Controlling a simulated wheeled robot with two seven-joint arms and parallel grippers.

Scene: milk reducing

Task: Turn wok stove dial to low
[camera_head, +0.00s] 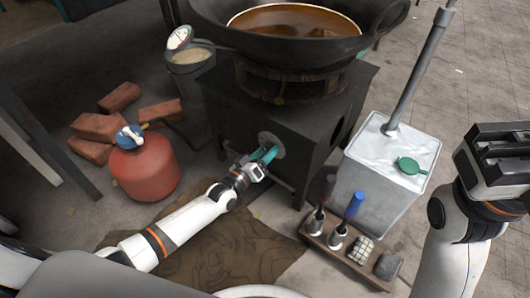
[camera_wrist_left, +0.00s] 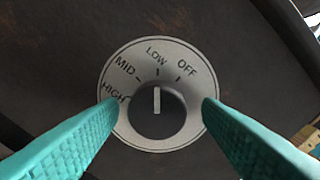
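The wok stove dial (camera_wrist_left: 158,112) is a dark round knob on a light grey plate marked HIGH, MID, LOW and OFF. Its white pointer line stands upright and lines up with the LOW mark. The dial plate (camera_head: 270,141) also shows on the front of the dark stove in the head view. My left gripper (camera_head: 265,155) is at the stove front, its teal fingers reaching toward the dial. In the left wrist view the fingers are open on either side of the knob, with gaps between them and it. My right gripper (camera_head: 500,155) is raised at the right, away from the stove.
A wok (camera_head: 290,38) of brown liquid sits on the stove (camera_head: 340,110). A red gas bottle (camera_head: 145,168) and bricks (camera_head: 97,126) stand left. A metal canister (camera_head: 380,170) and a wooden tool rack (camera_head: 350,262) stand right. A brown mat (camera_head: 225,255) lies in front.

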